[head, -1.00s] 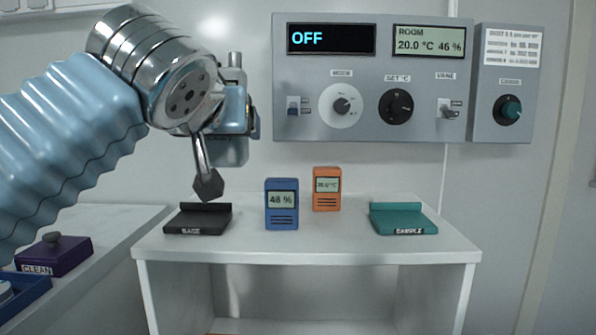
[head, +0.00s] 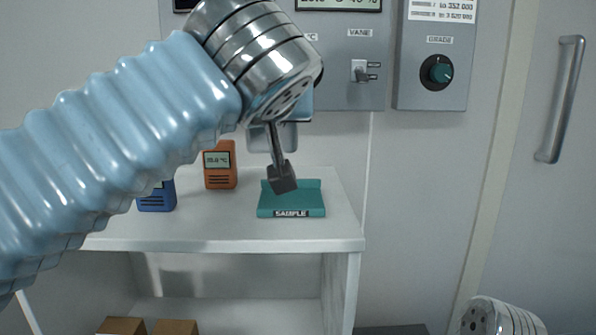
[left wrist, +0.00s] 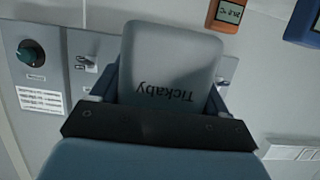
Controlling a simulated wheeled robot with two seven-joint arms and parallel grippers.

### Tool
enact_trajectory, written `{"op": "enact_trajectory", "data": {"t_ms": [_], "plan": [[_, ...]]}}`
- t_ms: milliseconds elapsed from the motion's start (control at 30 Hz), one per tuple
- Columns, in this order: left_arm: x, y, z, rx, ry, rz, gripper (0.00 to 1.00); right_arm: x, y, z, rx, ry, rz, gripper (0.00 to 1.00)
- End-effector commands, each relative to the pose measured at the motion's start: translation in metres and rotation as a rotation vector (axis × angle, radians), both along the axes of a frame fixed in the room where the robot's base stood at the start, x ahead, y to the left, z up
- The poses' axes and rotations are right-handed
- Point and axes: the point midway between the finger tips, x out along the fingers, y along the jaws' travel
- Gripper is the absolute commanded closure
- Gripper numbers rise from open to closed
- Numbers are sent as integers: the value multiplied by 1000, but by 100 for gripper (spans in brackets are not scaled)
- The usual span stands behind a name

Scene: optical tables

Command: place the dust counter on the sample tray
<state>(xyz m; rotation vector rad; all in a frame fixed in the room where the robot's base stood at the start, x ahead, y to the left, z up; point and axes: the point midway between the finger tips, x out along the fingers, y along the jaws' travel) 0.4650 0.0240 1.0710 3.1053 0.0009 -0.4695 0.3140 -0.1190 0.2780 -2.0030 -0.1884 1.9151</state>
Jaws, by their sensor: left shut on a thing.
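The sample tray (head: 291,204) is a teal plate with a raised back edge and a SAMPLE label, at the right of the white table. Nothing is seen lying on it. My left gripper (head: 280,136) is above and behind the tray in the head view, mostly hidden by my wrist. It is shut on the dust counter, which the wrist and gripper body hide almost wholly. The left wrist view shows a grey body (left wrist: 170,62) with upside-down lettering; I cannot tell whether it is gripper housing or the held thing. My right gripper is out of view.
An orange meter (head: 220,167) stands left of the tray, and a blue meter (head: 157,197) is partly hidden by my left arm. A grey control panel (head: 432,85) is on the wall behind. A door handle (head: 560,100) is at right.

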Motion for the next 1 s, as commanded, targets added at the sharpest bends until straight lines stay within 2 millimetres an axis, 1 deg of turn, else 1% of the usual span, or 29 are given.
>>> {"op": "enact_trajectory", "data": {"t_ms": [33, 100, 200, 300, 467, 600, 700, 767, 833, 1000], "plan": [[14, -4, -6, 3, 2, 2, 77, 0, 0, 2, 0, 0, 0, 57], [31, -10, -14, 3, 2, 1, 77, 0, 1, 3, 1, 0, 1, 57], [44, -13, -35, 1, 0, 1, 77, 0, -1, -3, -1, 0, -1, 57], [53, -17, -46, 1, 0, 0, 77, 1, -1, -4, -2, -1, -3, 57], [61, -20, -56, 0, -1, -1, 77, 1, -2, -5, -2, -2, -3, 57], [76, -24, -76, 2, 0, 0, 77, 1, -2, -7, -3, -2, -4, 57], [74, -24, -93, 0, -1, -2, 77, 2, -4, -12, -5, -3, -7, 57], [74, -24, -99, 1, -1, -1, 77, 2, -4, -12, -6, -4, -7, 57], [74, -24, -102, -1, -1, -2, 77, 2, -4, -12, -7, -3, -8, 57], [74, -24, -101, -2, -2, -2, 77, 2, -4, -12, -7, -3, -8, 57]]}}
